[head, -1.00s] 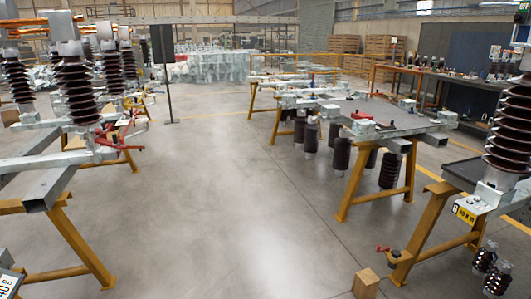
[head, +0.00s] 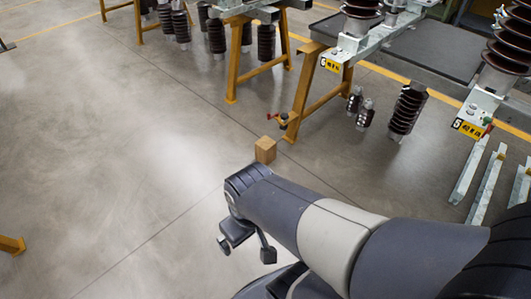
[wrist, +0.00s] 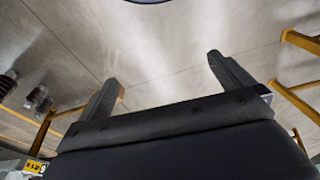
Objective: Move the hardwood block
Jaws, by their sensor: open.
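The hardwood block (head: 265,150) is a small tan wooden cube on the grey concrete floor. In the head view it stands just beyond my arm, which may hide part of its lower edge. My gripper (head: 246,251) shows below and to the left of the block, apart from it in the picture. Its two fingers are spread with nothing between them. In the wrist view my gripper (wrist: 162,72) is open and empty, with bare floor between the fingers.
A yellow trestle (head: 305,92) stands just behind the block, with a red-handled clamp (head: 283,119) near its foot. Brown ribbed insulators (head: 407,108) and metal bars (head: 487,183) are on the right. The floor (head: 120,150) to the left is mostly clear.

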